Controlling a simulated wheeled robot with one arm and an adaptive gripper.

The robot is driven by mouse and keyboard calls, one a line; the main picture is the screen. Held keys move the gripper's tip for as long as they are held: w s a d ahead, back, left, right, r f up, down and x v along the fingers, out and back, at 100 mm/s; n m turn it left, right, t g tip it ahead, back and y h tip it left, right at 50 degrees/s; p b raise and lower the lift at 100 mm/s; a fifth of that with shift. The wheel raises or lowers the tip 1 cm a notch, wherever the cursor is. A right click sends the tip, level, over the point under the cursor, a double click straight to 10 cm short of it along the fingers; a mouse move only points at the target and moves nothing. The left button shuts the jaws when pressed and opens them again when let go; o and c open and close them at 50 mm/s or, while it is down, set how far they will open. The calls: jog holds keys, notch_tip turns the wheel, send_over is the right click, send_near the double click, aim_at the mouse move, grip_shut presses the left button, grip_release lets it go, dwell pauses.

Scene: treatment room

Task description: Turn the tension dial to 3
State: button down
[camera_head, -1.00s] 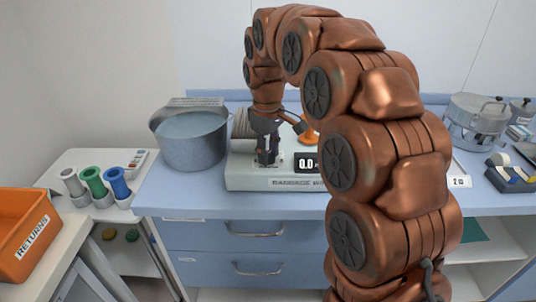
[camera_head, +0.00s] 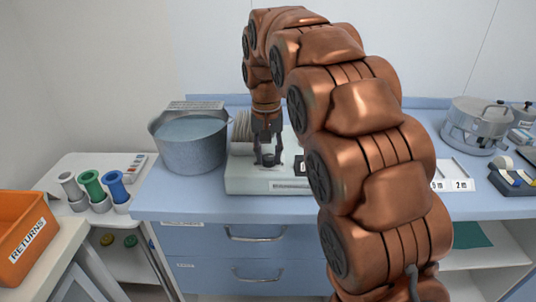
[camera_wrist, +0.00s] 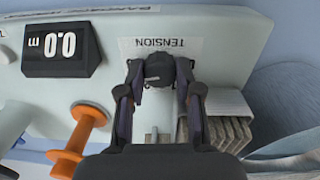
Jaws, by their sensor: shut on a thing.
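The tension dial (camera_wrist: 159,69) is a small dark round knob on the pale bandage machine (camera_head: 240,178), beside a label reading TENSION (camera_wrist: 160,43). My gripper (camera_head: 268,158) points down at the machine's top left, with one finger on each side of the dial. In the wrist view my gripper (camera_wrist: 158,76) is shut on the dial, its fingertips against the knob's sides. The dial's pointer and scale numbers cannot be made out. The machine's display (camera_wrist: 61,49) reads 0.0 m.
A grey basin (camera_head: 190,142) stands left of the machine. Green, blue and white rolls (camera_head: 91,184) stand on the left cart. A steel pot (camera_head: 476,122) is at the right.

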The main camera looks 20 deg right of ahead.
aim_at(267, 156)
jog(key=shift+w+m, duration=0.1)
jog(key=shift+m, duration=1)
jog(key=c, duration=0.8)
grip_release()
jog(key=shift+o, duration=0.2)
jog(key=shift+r, duration=0.15)
notch_tip(267, 156, up, 6)
jog(key=shift+w+a+f, duration=0.1)
jog(key=shift+f, duration=0.15)
jog(key=shift+r, duration=0.85)
